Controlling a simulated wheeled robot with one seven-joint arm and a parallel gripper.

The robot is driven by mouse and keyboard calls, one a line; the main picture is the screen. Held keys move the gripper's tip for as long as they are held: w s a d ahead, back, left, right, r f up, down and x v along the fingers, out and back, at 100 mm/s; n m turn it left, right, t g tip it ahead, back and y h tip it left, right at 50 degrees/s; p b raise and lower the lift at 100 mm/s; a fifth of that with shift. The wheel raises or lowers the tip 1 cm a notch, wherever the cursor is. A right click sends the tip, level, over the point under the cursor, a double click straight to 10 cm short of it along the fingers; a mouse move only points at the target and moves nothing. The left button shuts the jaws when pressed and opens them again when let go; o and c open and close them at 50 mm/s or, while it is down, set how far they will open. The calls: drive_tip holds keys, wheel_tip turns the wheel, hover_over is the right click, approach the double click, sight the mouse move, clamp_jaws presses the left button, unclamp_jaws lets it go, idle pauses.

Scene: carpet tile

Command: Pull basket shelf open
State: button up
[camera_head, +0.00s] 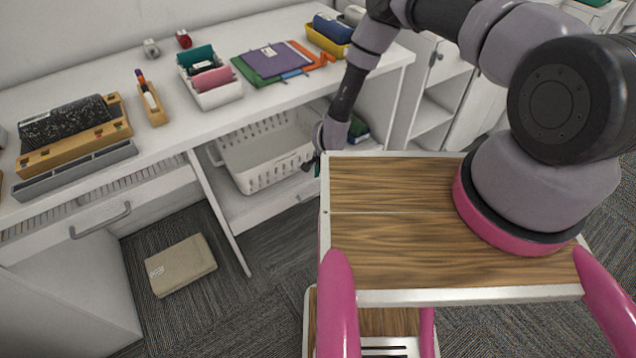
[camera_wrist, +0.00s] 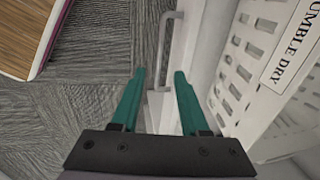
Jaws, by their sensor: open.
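The basket shelf (camera_head: 262,207) is a white pull-out board under the long counter, bearing a white slotted basket (camera_head: 283,172). The basket also shows on the right of the wrist view (camera_wrist: 255,75), with a "TUMBLE DRY" label. A pale bar handle (camera_wrist: 168,45) is on the shelf's front. My gripper (camera_head: 312,166) is at the front right of the basket in the head view, its tips partly hidden. In the wrist view my gripper (camera_wrist: 159,72) is open, and the handle's near part shows between the two green fingers. I cannot tell whether they touch it.
The counter (camera_head: 160,150) carries trays, folders and a desk organiser. A beige folded item (camera_head: 180,265) lies on the carpet. My wood-topped base stands close to the shelf, with some carpet between.

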sight(317, 194)
drive_tip(key=f, duration=0.3)
drive_tip(key=w+f, duration=0.1)
drive_tip(key=f, duration=0.3)
drive_tip(key=a+f, duration=0.1)
drive_tip(key=f, duration=0.2)
drive_tip(key=shift+w+f, duration=0.25)
drive_tip(key=shift+w, duration=0.1)
clamp_jaws()
drive_tip(key=shift+a, duration=0.1)
idle(0.8)
